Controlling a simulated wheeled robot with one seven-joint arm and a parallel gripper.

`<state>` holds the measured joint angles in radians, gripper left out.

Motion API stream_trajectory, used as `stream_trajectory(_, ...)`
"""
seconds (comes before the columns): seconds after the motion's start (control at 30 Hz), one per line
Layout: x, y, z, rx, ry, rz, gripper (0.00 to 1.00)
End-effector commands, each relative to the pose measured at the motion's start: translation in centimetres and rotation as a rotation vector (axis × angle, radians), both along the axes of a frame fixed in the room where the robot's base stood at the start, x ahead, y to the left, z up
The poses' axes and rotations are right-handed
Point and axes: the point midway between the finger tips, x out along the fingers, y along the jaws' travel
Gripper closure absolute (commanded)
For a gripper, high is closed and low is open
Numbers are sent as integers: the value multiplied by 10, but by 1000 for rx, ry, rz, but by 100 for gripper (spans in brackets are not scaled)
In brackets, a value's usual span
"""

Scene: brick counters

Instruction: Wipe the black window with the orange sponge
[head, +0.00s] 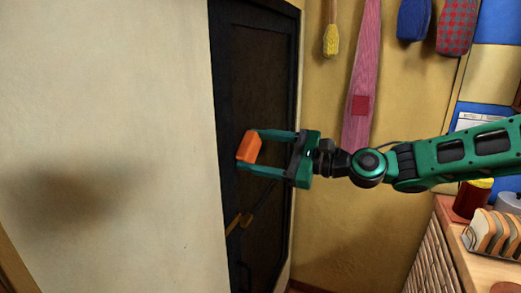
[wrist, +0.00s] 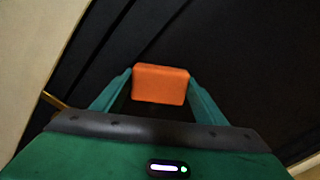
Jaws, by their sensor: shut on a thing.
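The orange sponge (head: 249,147) is held between the fingertips of my gripper (head: 250,150), which is shut on it. In the wrist view the sponge (wrist: 160,84) sits between the two green fingers of my gripper (wrist: 160,88). The black window (head: 262,110) is a tall dark framed panel in the wall, left of my gripper's base. The sponge is in front of the window's left part in the head view. In the wrist view the dark surface (wrist: 235,65) fills most of the background. I cannot tell whether the sponge touches it.
A yellow handle (head: 238,222) is on the black panel, below the sponge. A pale wall (head: 110,100) is at left. A brush (head: 331,38), pink cloth (head: 365,70) and mitts hang at right. A counter with a toast rack (head: 492,232) and a red jar (head: 470,200) is lower right.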

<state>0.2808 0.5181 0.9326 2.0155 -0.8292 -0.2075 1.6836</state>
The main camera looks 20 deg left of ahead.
Motion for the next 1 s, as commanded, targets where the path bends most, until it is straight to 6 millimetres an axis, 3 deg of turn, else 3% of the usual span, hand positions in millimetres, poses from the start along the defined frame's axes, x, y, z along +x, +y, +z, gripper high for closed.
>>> stream_trajectory(0.3,-5,0,1,2,1,8,52)
stream_trajectory(1.0,-6,-57,0,1,1,3,52)
